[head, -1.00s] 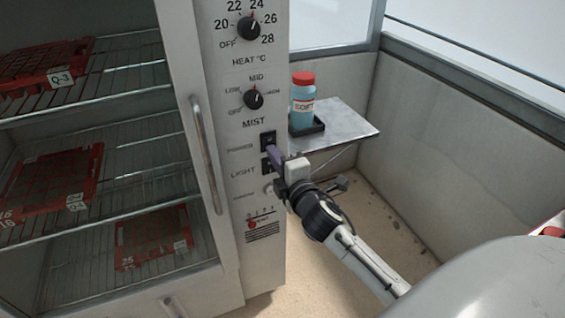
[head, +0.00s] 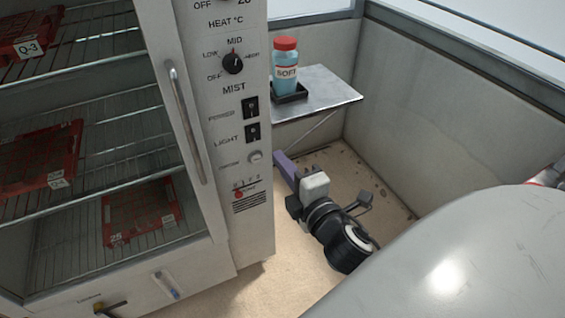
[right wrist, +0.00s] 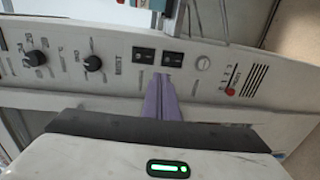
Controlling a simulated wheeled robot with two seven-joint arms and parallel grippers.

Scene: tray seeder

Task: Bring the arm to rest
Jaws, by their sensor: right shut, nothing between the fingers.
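My right gripper (head: 280,157) has purple fingers and is shut and empty. In the head view it hangs beside the cabinet's control panel (head: 238,185), below and to the right of the switches, with its arm bent down over the floor. The right wrist view shows the closed fingers (right wrist: 161,100) pointing at the panel, just below the two black switches; I cannot tell the exact gap. The power switch (head: 250,107) and light switch (head: 252,133) are uncovered. My left gripper is not in view.
The open cabinet holds red trays (head: 140,215) on wire shelves. A metal side shelf (head: 325,90) carries a blue bottle (head: 285,75) with a red cap in a black dish. A grey wall (head: 450,120) stands at the right.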

